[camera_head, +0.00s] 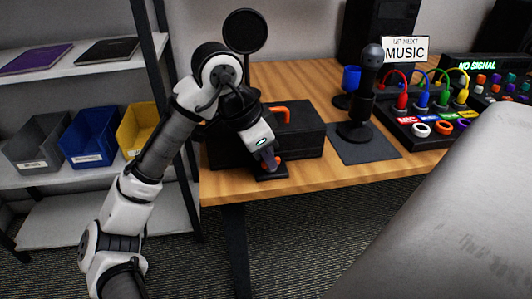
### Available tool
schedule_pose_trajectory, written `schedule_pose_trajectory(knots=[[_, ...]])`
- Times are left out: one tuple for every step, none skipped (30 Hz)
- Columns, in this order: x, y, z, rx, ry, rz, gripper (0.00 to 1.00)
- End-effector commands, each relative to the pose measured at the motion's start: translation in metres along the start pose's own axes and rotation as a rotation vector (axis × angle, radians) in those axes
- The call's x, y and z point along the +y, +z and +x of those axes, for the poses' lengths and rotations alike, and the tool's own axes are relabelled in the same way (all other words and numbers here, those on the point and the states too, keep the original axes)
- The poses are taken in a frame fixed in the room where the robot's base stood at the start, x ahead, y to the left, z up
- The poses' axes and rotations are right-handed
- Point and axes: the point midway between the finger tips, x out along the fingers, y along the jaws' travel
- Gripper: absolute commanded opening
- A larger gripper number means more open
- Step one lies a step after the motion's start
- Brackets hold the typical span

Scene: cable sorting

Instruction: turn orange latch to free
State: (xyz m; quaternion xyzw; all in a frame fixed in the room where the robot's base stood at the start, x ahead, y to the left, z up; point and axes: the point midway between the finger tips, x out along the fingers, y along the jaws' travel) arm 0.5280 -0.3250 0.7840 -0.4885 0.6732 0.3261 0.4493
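My arm reaches over the left part of the wooden table, and my gripper (268,160) points down at the front of a black box (300,140). A small orange part (278,161), possibly the orange latch, shows right at the fingertips, just above a small black base (272,176) near the table's front edge. The gripper hides most of this part, so its turn position and whether the fingers hold it cannot be told. A larger orange handle-like piece (283,109) lies on top of the black box, behind the gripper and apart from it.
A panel with coloured cables (430,90) is farther right. A large grey surface blocks the lower right. Shelves with bins (90,137) stand left.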

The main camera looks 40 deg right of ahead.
Motion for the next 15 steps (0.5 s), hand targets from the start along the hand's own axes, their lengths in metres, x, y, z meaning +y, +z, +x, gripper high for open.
schedule_pose_trajectory(knots=[[0.0002,-0.0002,0.0002,0.0,0.0,0.001,0.2],[0.0002,-0.0002,0.0002,0.0,0.0,0.0,0.24],[0.0001,-0.0001,0.0002,0.0,0.0,0.0,0.29],[0.0001,-0.0001,0.0001,0.0,0.0,0.0,0.33],[0.0,0.0,0.0001,0.0,0.0,-0.001,0.33],[-0.0002,0.0,0.0001,0.0,-0.001,-0.001,0.33],[-0.0003,0.0,0.0,0.0,-0.001,-0.001,0.33],[-0.0004,0.0,0.0,0.0,-0.001,-0.002,0.33],[-0.0005,0.0001,0.0,0.0,-0.001,-0.002,0.33],[-0.0006,0.0001,0.0,0.0,-0.001,-0.002,0.33],[-0.0007,0.0001,-0.0001,0.0,-0.002,-0.003,0.33],[-0.0008,0.0002,-0.0001,0.0,-0.002,-0.003,0.33],[-0.0009,0.0002,-0.0001,0.0,-0.002,-0.003,0.33],[-0.0009,0.0002,-0.0001,0.0,-0.002,-0.004,0.33],[-0.001,0.0003,-0.0001,0.0,-0.002,-0.004,0.33]])
